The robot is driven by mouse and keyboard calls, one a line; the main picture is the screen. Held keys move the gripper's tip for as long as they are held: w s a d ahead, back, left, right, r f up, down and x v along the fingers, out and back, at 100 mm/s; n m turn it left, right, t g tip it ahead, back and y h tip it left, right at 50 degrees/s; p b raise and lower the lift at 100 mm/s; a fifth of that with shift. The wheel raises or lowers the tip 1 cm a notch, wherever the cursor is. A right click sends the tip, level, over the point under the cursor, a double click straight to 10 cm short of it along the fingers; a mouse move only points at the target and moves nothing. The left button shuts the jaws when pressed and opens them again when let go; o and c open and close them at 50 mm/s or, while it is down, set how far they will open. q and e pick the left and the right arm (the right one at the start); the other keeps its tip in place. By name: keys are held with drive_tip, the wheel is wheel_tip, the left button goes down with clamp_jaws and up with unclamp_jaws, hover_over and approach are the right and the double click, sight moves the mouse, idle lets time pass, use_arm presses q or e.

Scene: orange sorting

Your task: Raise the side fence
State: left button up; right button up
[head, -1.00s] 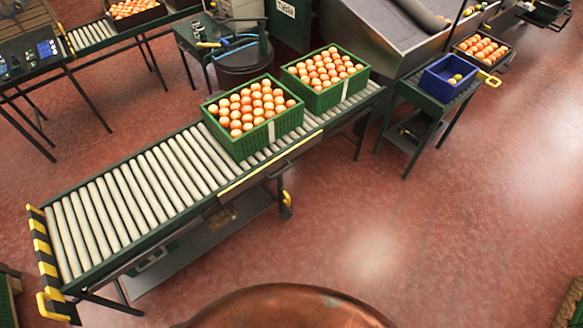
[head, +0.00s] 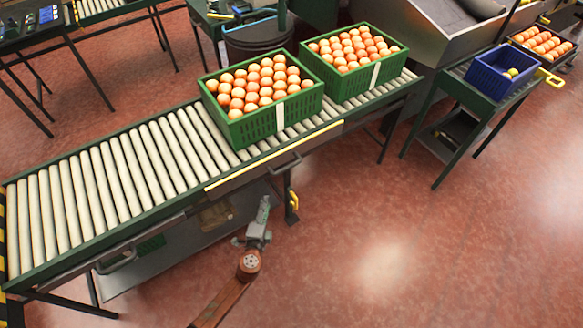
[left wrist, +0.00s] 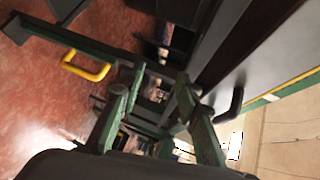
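The side fence (head: 262,171) is a dark panel with a yellow top edge, on the front side of the roller conveyor (head: 100,188). Its yellow edge lies about level with the conveyor's green rail. A black handle (head: 285,166) sticks out from its face; in the left wrist view a black handle (left wrist: 231,106) shows right of the fingers. My left gripper (head: 265,204) is below and left of the handle, apart from it. In the left wrist view my left gripper (left wrist: 160,82) has its fingers spread with nothing held. My right gripper is not in view.
Two green crates of oranges, one nearer (head: 237,126) and one farther (head: 336,82), stand on the rollers behind the fence. A yellow handle (head: 293,201) hangs below the fence. A blue bin (head: 505,72) stands on a side table. The red floor in front is clear.

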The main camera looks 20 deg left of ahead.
sight(287, 166)
use_arm(q)
drive_tip(key=w+d+r+m+t+b, duration=0.2)
drive_tip(key=d+r, duration=0.1)
drive_tip(key=r, duration=0.3)
drive_tip(key=w+d+r+m+t+b, duration=0.1)
drive_tip(key=w+d+r+t, duration=0.15)
drive_tip(key=r, duration=0.25)
drive_tip(key=shift+g+h, duration=0.25)
drive_tip(key=shift+h, duration=0.05)
drive_tip(key=w, duration=0.2)
drive_tip(key=w+b, duration=0.1)
drive_tip(key=w, duration=0.1)
drive_tip(key=w+r, duration=0.1)
drive_tip(key=w, duration=0.1)
drive_tip(key=shift+a, duration=0.25)
drive_tip(key=shift+w+a+r, duration=0.1)
drive_tip(key=shift+w, duration=0.65)
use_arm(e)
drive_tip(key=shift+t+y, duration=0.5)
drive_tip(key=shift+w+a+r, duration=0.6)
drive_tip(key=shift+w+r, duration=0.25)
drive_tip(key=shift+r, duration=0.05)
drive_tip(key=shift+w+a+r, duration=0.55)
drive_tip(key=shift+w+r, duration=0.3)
use_arm(q)
drive_tip(key=shift+c, duration=0.4)
clamp_jaws()
